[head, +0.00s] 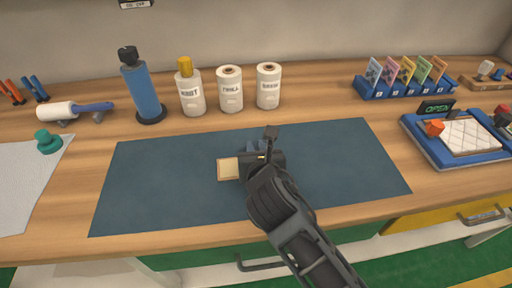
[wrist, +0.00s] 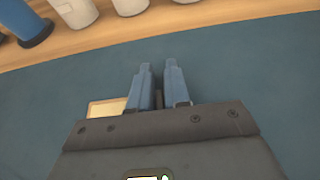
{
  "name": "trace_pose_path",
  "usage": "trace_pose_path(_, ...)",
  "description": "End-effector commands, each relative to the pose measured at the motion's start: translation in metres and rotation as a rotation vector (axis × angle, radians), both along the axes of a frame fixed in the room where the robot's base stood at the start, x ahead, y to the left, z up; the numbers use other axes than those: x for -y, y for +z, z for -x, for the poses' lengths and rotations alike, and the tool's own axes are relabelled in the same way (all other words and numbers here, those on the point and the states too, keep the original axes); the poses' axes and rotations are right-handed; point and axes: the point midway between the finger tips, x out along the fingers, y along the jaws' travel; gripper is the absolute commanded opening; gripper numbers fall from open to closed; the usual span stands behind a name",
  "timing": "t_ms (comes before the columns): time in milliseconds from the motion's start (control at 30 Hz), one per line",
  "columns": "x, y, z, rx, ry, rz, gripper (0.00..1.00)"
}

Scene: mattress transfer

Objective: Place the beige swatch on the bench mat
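The beige swatch (head: 228,169), a small pale square with a brown border, is on or just over the dark blue bench mat (head: 150,180), near its middle. Its right part is hidden by my gripper (head: 257,147). In the wrist view the swatch (wrist: 107,108) shows just left of the left finger, partly covered by the gripper body. My gripper (wrist: 159,66) has its two blue fingers a little apart, with mat visible between the tips and no swatch seen between them. Whether the gripper touches the swatch cannot be told.
A blue bottle (head: 143,90) and several white containers (head: 230,90) stand behind the mat. A blue card rack (head: 405,88) and a blue tray (head: 440,150) are at the right. A lint roller (head: 75,110) and grey sheet (head: 25,180) are left. Much of the mat is clear.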

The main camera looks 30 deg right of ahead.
Motion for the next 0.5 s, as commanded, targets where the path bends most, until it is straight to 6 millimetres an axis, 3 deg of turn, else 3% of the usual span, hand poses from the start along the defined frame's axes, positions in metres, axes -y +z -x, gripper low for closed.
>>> trace_pose_path(200,0.0000,0.0003,-0.0001,0.000,0.000,0.000,0.37)
trace_pose_path(500,-0.0003,0.0026,0.0008,0.001,0.001,0.000,0.37)
